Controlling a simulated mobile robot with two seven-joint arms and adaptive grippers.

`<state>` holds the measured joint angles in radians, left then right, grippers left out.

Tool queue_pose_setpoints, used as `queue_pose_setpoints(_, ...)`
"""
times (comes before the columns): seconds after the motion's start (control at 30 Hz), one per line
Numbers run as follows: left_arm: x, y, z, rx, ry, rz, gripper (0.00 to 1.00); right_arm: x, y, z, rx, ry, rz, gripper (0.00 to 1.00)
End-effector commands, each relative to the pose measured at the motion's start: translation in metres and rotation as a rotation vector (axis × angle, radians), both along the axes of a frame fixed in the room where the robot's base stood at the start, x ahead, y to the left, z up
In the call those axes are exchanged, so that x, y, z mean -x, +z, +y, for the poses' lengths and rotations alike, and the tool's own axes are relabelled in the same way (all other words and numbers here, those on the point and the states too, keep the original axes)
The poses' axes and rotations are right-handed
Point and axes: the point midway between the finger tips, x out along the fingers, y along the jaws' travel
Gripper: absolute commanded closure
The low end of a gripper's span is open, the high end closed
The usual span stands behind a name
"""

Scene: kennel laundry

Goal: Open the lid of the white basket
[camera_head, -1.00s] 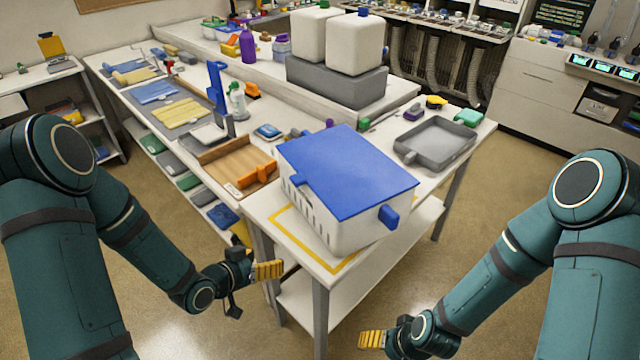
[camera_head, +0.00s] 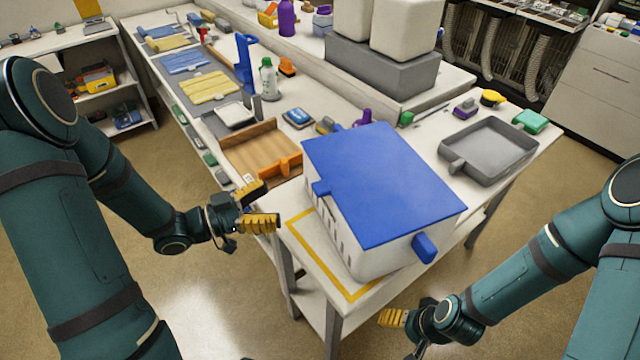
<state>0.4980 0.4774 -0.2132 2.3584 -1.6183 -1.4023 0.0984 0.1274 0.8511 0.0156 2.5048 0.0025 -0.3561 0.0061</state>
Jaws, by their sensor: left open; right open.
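The white basket (camera_head: 352,240) stands on the near corner of the table, inside a yellow taped outline. Its blue lid (camera_head: 385,185) lies flat and closed on top. A blue tab (camera_head: 321,188) shows on the lid's left edge and a blue handle (camera_head: 424,248) on the basket's right front side. My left gripper (camera_head: 262,206) is open and empty, left of the basket and apart from it, with yellow fingers. My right gripper (camera_head: 384,317) is low in front of the table, below the basket, touching nothing; only part of its yellow fingers shows.
A wooden tray (camera_head: 244,160) with an orange clamp (camera_head: 284,166) lies left of the basket. A grey pan (camera_head: 505,142) sits to its right. White containers on a grey block (camera_head: 385,72) stand behind. The table's front edge lies between my grippers.

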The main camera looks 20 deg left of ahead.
Motion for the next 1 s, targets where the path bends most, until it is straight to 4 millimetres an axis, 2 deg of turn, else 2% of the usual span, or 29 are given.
queue_pose_setpoints(0.3, -0.039, 0.000, -0.051, 0.001, -0.004, -0.001, 0.27, 0.001, -0.003, 0.000, 0.000, 0.002, 0.002, 0.22)
queue_pose_setpoints(0.5, -0.059, 0.000, -0.075, 0.000, -0.002, 0.000, 0.27, 0.001, -0.004, 0.000, 0.000, 0.002, 0.002, 0.22)
queue_pose_setpoints(0.7, -0.068, 0.000, -0.087, -0.001, 0.000, 0.001, 0.27, 0.001, -0.004, 0.000, 0.000, 0.002, 0.003, 0.22)
queue_pose_setpoints(1.0, -0.069, 0.000, -0.088, -0.001, 0.001, 0.001, 0.27, 0.001, -0.004, 0.000, 0.000, 0.002, 0.003, 0.22)
